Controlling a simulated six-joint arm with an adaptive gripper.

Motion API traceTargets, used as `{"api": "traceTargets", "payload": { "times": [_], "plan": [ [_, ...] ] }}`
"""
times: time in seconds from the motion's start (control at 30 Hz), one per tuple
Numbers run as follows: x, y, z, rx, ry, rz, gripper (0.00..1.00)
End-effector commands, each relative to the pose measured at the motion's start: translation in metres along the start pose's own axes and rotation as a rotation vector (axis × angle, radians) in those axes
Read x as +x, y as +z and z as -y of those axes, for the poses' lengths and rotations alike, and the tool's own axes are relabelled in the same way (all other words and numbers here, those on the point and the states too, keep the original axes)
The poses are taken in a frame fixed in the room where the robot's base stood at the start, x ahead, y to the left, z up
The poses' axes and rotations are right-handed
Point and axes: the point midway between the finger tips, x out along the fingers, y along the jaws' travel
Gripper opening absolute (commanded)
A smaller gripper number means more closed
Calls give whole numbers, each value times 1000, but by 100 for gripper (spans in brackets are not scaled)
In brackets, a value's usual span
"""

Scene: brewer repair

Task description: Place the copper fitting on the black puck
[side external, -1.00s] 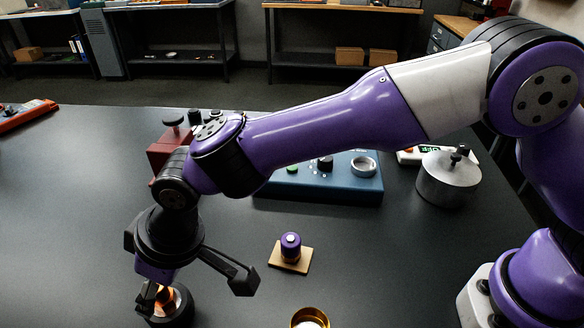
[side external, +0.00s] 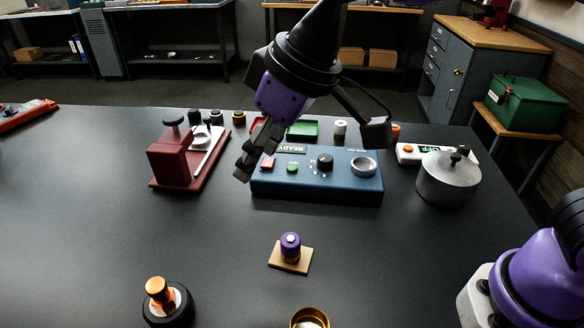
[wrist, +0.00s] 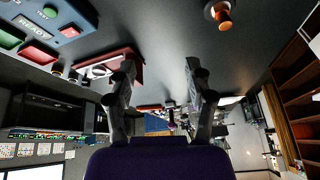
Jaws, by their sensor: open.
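The copper fitting (side external: 158,290) stands upright on the black puck (side external: 180,313) at the lower left of the side view, with a pale face of the puck showing around its base. Both also show at the top of the wrist view, the copper fitting (wrist: 223,20) and the black puck (wrist: 209,10). My gripper (side external: 310,155) is raised high over the blue console, well away from the fitting. Its fingers are spread open with nothing between them. In the wrist view the two fingers (wrist: 158,75) are also wide apart and empty.
The blue console (side external: 335,187) stands mid-table, with a red press-like fixture (side external: 172,165) to its left and a grey lidded pot (side external: 448,180) to its right. A purple-topped part (side external: 290,247) on a wooden base and a brass cup (side external: 309,319) are in front.

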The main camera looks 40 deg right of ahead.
Motion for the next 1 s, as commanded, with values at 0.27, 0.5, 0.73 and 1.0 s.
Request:
{"api": "traceTargets", "payload": {
  "times": [0.27, 0.5, 0.73, 1.0],
  "plan": [
    [-57, 122, -120, 312, 193, -67, 60],
    [-58, 177, -138, 419, 266, -80, 60],
    [-58, 180, -139, 423, 269, -78, 60],
    [-58, 179, -139, 423, 269, -78, 60]
  ]
}}
